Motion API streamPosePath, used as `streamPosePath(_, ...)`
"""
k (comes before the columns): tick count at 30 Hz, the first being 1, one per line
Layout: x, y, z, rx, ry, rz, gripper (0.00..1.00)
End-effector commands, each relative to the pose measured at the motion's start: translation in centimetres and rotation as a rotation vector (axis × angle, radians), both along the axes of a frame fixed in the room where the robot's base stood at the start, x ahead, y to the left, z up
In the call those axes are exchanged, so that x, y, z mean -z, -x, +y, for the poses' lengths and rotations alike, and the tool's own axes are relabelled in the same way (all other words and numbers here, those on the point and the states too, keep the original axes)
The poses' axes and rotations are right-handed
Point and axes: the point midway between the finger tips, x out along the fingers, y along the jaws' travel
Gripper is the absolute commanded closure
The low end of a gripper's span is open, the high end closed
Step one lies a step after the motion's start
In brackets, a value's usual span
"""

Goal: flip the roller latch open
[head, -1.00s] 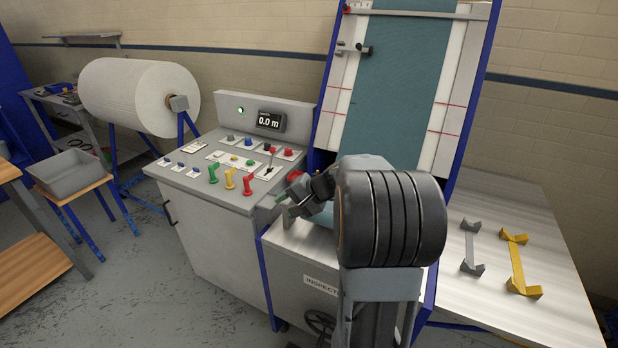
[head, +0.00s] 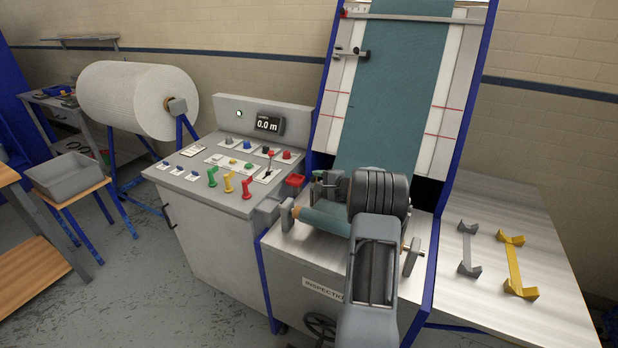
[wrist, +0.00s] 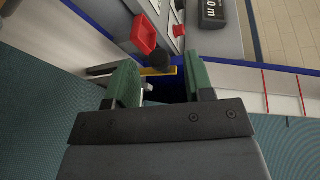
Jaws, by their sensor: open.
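My gripper (wrist: 162,76) is open, its two green fingers apart with nothing held between them. Just beyond the fingertips in the wrist view are a round black knob (wrist: 160,61) and a thin yellow bar (wrist: 172,71); I cannot tell whether either is the latch. In the head view, my gripper (head: 328,186) is above the cloth-covered roller (head: 326,217) at the foot of the inspection frame, partly hidden by my arm. The roller sits between a left bracket (head: 287,214) and a right bracket (head: 412,256). No latch is clearly readable there.
The sloping cloth panel (head: 395,95) rises behind. A side table (head: 545,240) holds grey and yellow brackets.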

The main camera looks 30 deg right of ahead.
Motion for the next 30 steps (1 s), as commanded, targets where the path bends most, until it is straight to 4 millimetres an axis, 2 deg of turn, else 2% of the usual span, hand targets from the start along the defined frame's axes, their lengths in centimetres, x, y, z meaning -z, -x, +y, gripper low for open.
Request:
streamPosePath(3,0.3,-1.8,0.5,-0.002,0.000,0.001,0.52)
streamPosePath(9,0.9,-3.7,1.0,0.000,-0.001,0.001,0.52)
streamPosePath(23,1.1,-4.5,1.2,0.000,-0.001,0.000,0.52)
streamPosePath(30,1.1,-4.4,1.2,0.000,-0.001,0.001,0.74)
